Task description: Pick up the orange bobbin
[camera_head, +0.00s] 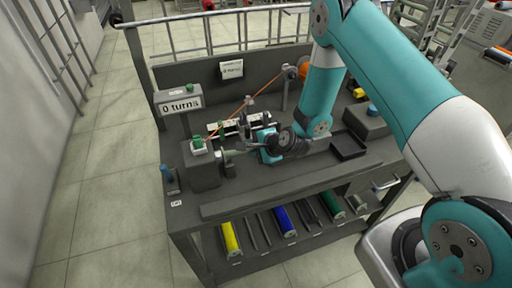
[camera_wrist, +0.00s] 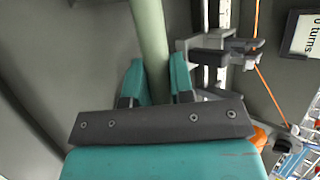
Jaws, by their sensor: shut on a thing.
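An orange spool (camera_head: 303,70), the only orange bobbin-like thing I make out, is mounted at the back of the bench, partly hidden by my arm. An orange thread runs from it down left to the winder block (camera_head: 203,168). Part of an orange round thing (camera_wrist: 258,138) shows beside my gripper in the wrist view. My gripper (camera_wrist: 156,72) has its teal fingers shut on a pale green rod (camera_wrist: 148,28). In the head view my gripper (camera_head: 252,152) is low over the bench, right of the winder block, apart from the orange spool.
A sign (camera_head: 180,104) reads "0 turns". The dark bench (camera_head: 265,190) has an open black tray (camera_head: 349,145) to the right. Yellow (camera_head: 230,239), blue (camera_head: 284,221) and green (camera_head: 331,207) rolls lie on the lower shelf. The floor on the left is clear.

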